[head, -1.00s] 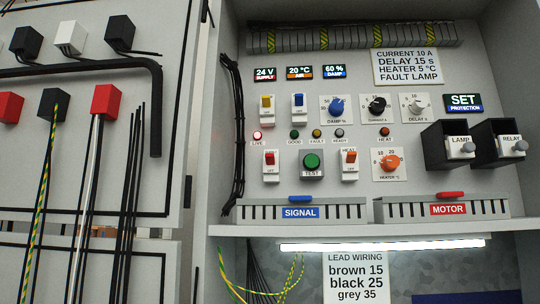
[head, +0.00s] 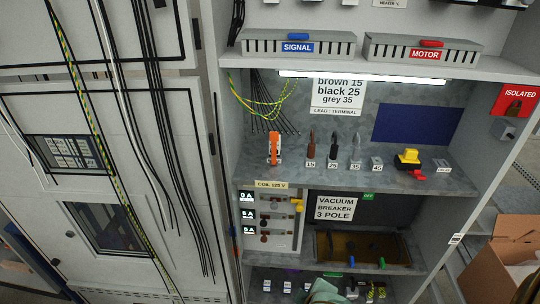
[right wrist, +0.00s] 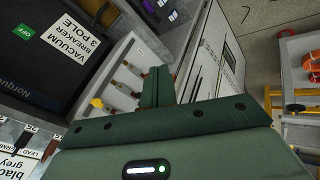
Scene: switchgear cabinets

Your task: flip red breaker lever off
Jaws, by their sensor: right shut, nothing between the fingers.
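I cannot clearly pick out a red breaker lever in either view. In the head view, the vacuum breaker sign (head: 334,208) hangs beside a small green OFF tag (head: 368,196). The sign also shows in the right wrist view (right wrist: 75,40), with the green tag (right wrist: 22,32) near it. A pale panel (head: 283,233) left of the sign holds small brownish levers and a yellow one (head: 297,206). My right gripper (right wrist: 176,84) is shut and empty in the right wrist view, its green fingers in front of this panel. My left gripper is not in view.
Shelf edges frame the vacuum breaker bay. On the shelf above stand an orange tool (head: 274,148), several lead terminals and a yellow-and-red block (head: 407,158). A row of small devices (head: 285,286) lies below. A cardboard box (head: 500,255) stands at right.

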